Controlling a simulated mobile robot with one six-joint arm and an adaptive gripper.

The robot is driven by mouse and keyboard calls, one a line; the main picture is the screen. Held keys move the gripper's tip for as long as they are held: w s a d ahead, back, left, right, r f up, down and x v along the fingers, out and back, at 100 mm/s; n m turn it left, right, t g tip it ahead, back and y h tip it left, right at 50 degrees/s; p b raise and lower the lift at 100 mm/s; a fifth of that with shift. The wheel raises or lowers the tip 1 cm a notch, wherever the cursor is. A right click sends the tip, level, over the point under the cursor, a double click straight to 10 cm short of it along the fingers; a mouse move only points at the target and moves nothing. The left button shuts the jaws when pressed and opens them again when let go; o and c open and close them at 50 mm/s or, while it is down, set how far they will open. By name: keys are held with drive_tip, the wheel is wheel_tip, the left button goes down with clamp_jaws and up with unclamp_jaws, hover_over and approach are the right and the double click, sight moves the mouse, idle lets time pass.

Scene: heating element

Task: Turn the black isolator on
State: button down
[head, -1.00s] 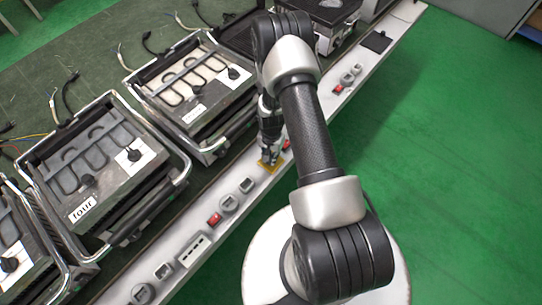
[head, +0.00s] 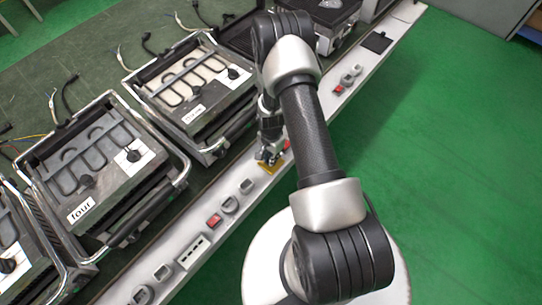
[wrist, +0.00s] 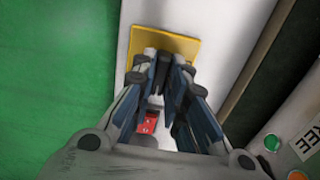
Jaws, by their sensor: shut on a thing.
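The black isolator (wrist: 161,72) sits on a yellow square plate (wrist: 185,46) in the wrist view. The plate is fixed on the pale rail. My gripper (wrist: 162,75) points down at the plate, with its fingertips closed on either side of the isolator's black handle. The fingers hide most of the handle, so its exact angle is hard to tell. In the head view my gripper (head: 268,156) is at the yellow plate (head: 268,165), partly hidden by its own links.
A red switch (wrist: 148,123) lies close to my fingers on the rail. Another red switch (head: 214,220) and grey sockets (head: 229,205) line the rail. Grills with heating elements (head: 100,160) stand along the bench. The green floor (head: 450,150) on the right is clear.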

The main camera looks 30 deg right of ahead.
drive_tip(key=c, duration=1.6)
unclamp_jaws()
wheel_tip(320, 180, up, 12)
drive_tip(key=shift+s, duration=0.1)
